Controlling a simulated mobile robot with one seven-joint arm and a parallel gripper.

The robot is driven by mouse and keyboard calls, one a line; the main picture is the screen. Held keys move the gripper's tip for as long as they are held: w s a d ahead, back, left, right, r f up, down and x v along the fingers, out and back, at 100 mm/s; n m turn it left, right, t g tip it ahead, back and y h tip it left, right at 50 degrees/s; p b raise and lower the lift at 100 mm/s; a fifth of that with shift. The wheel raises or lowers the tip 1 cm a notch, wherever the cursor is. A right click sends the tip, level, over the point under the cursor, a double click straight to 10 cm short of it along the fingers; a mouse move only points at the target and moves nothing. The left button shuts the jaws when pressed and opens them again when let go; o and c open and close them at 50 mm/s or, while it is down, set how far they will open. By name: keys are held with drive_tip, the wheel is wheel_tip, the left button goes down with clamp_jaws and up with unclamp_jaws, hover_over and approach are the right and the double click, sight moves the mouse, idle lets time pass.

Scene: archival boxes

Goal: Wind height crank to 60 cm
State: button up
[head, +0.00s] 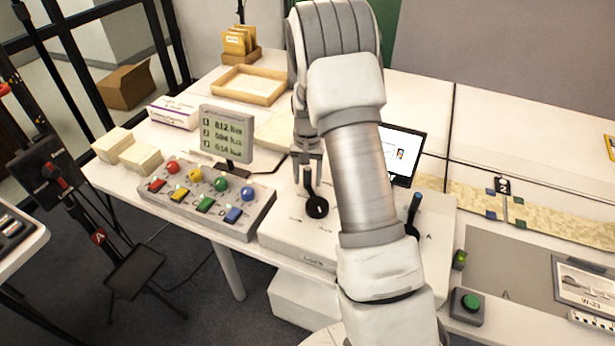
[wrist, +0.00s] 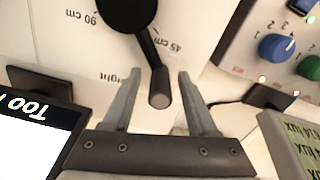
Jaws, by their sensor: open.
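The height crank is a black lever on a round hub on the white panel. It shows in the head view (head: 314,203) and in the wrist view (wrist: 148,45). In the wrist view its handle end lies between the labels "90 cm" and "45 cm", nearer "45 cm". My gripper (head: 307,172) is open, over the crank. In the wrist view my gripper (wrist: 157,78) has one finger on each side of the handle's rounded grey end, with gaps visible on both sides. The label behind the fingers is partly hidden.
A control box (head: 205,200) with coloured knobs and buttons stands left of the panel, below a grey display (head: 226,135). A second lever (head: 413,212) with a blue grip is right of my arm. A screen (head: 404,150) stands behind. A green button (head: 470,302) is at front right.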

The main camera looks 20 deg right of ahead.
drive_tip(key=shift+c, duration=0.2)
clamp_jaws()
drive_tip(key=shift+d+m, duration=0.2)
drive_tip(key=shift+m, duration=0.2)
drive_tip(key=d+m, duration=0.2)
drive_tip(key=shift+s+d+m, duration=0.15)
drive_tip(key=shift+s+m, duration=0.2)
drive_tip(key=shift+m, duration=0.05)
drive_tip(key=m, duration=0.1)
drive_tip(key=s+d+m, duration=0.1)
drive_tip(key=d+m, duration=0.1)
drive_tip(key=shift+s+d+m+p, duration=0.2)
drive_tip(key=shift+s+m+p, duration=0.05)
drive_tip(key=shift+m+p, duration=0.15)
drive_tip(key=s+d+m, duration=0.1)
drive_tip(key=m, duration=0.1)
drive_tip(key=s+d+m+p, duration=0.1)
drive_tip(key=m, duration=0.1)
drive_tip(key=shift+s+r, duration=0.1)
drive_tip(key=shift+s, duration=0.25)
drive_tip(key=m, duration=0.1)
drive_tip(key=s+m, duration=0.1)
drive_tip(key=shift+s+d+m+p, duration=0.25)
drive_tip(key=shift+s+m+p, duration=0.05)
drive_tip(key=shift+p, duration=0.05)
drive_tip(key=shift+s+d+m, duration=0.1)
drive_tip(key=shift+s+m, duration=0.6)
drive_tip(key=shift+m, duration=0.3)
